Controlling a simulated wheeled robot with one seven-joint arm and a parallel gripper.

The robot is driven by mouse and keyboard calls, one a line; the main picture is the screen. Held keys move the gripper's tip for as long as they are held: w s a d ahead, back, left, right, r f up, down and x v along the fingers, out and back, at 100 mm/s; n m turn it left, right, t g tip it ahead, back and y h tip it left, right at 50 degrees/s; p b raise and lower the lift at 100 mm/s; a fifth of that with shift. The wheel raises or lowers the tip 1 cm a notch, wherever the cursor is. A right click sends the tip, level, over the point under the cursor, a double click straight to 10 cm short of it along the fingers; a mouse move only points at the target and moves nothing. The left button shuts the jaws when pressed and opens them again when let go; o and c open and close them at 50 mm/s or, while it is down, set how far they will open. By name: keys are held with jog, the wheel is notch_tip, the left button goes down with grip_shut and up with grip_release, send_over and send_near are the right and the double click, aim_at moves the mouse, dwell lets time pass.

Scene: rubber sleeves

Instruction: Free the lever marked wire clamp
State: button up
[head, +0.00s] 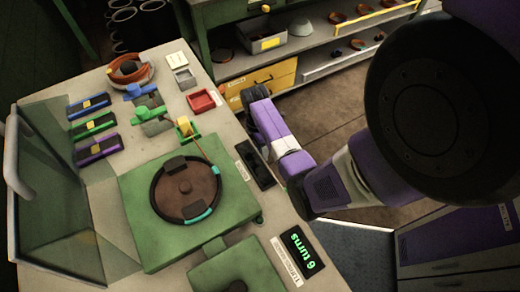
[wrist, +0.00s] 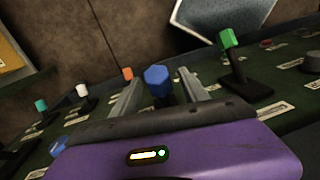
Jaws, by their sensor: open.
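In the wrist view my gripper (wrist: 158,92) is open, its two grey fingers on either side of a blue-knobbed lever (wrist: 157,80). I cannot tell whether either finger touches the knob. A green-knobbed lever (wrist: 229,40) stands to the right on a dark base. An orange-knobbed lever (wrist: 127,74), a white-knobbed lever (wrist: 82,90) and a teal-knobbed lever (wrist: 41,105) stand to the left. White label plates lie on the dark green panel, but they are too small to read, so I cannot tell which lever is marked wire clamp. The gripper's fingertips cannot be made out in the head view.
In the head view a bench holds a green machine with a brown round wheel (head: 187,190), a display reading "6 turns" (head: 299,249), a clear guard (head: 62,190) and a red tray (head: 202,101). A shelf (head: 325,55) stands behind. Brown floor lies between them.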

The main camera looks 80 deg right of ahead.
jog(key=shift+f, duration=0.2)
jog(key=shift+c, duration=0.4)
grip_shut()
jog(key=shift+s, duration=0.1)
dwell(0.9)
